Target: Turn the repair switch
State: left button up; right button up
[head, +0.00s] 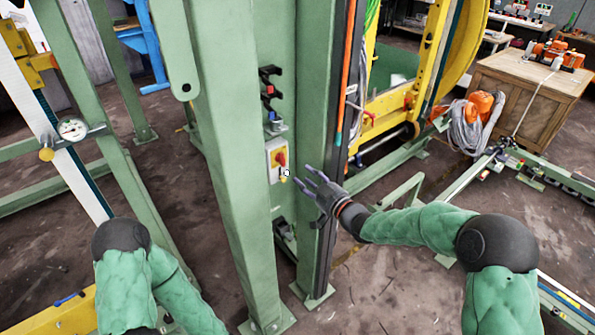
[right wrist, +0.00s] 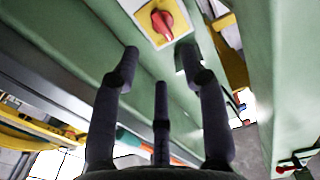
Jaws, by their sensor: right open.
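The repair switch (head: 280,158) is a red knob on a yellow plate, set on a pale box (head: 272,170) on the green post. In the right wrist view, the red knob (right wrist: 162,25) on its yellow plate is at the top, just beyond the fingertips. My right gripper (head: 304,178) is open and empty, its fingers pointing left towards the switch box, close to its right side. It also shows in the right wrist view (right wrist: 158,65), with its fingers spread and the knob beyond them, apart from it as far as I can tell. My left gripper is not in view; only my left arm shows.
Green posts (head: 235,190) stand left of the switch, and a green column with a dark edge stands right of it. Black brackets (head: 268,88) stick out above the switch box. A wooden crate (head: 525,95) stands at the far right. The floor at the lower middle is clear.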

jog(key=shift+v, duration=1.2)
jog(key=s+d+f+m+g+h, duration=0.15)
jog(key=s+f, duration=0.25)
jog(key=f, duration=0.5)
jog(key=s+f+m+g+h, duration=0.2)
jog(key=s+f+m+g, duration=0.1)
jog(key=f, duration=0.6)
jog(key=s+d+f+m+g+h, duration=0.15)
jog(key=s+f, duration=0.25)
jog(key=f, duration=0.4)
jog(key=s+f+m+g, duration=0.1)
jog(key=s+f+g, duration=0.3)
jog(key=s, duration=0.8)
jog(key=s+f+m+g+h, duration=0.1)
jog(key=s+f+g, duration=0.3)
jog(key=s+f, duration=0.5)
jog(key=s+m, duration=0.1)
jog(key=s, duration=0.2)
jog(key=shift+s+a+h, duration=0.25)
jog(key=shift+h, duration=0.05)
jog(key=shift+f, duration=0.1)
